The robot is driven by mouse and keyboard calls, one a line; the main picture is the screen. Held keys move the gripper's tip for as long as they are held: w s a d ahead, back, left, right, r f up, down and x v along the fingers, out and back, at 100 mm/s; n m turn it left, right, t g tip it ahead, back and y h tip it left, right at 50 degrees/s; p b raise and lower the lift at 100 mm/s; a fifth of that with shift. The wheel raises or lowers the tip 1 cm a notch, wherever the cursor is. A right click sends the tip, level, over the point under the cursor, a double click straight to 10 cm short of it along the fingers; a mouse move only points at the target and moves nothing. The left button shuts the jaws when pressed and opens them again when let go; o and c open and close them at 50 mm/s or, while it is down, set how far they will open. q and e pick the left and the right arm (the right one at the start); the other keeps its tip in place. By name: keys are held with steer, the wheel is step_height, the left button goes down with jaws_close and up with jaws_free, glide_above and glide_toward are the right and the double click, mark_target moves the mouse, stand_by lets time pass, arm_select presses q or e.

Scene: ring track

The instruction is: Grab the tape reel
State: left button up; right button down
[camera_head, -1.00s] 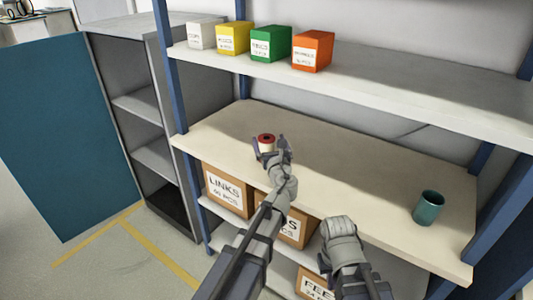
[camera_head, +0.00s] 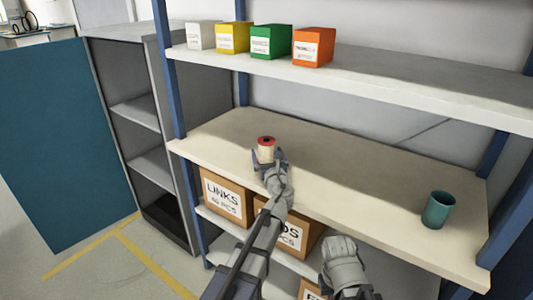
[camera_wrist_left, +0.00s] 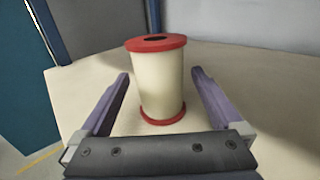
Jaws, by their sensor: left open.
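The tape reel (camera_head: 266,150) is a cream cylinder with red rims, upright on the middle shelf (camera_head: 350,185). In the left wrist view the reel (camera_wrist_left: 160,85) stands between the two purple fingers of my left gripper (camera_wrist_left: 162,95), with a gap on each side. In the head view my left gripper (camera_head: 269,158) is at the reel from the front. It is open and empty. My right gripper (camera_head: 343,262) is in front of the shelves at the lower middle; its fingers cannot be made out.
A teal cup (camera_head: 438,210) stands at the right of the same shelf. White, yellow, green and orange boxes (camera_head: 270,42) line the shelf above. Labelled cardboard boxes (camera_head: 226,196) sit below. Blue posts (camera_head: 168,70) bound the rack. The shelf between reel and cup is clear.

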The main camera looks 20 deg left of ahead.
arm_select(q)
steer(key=x, duration=0.3)
steer(key=shift+w+a, duration=0.2)
steer(key=shift+w, duration=0.15)
steer(key=shift+c, duration=0.2)
steer(key=c, duration=1.4)
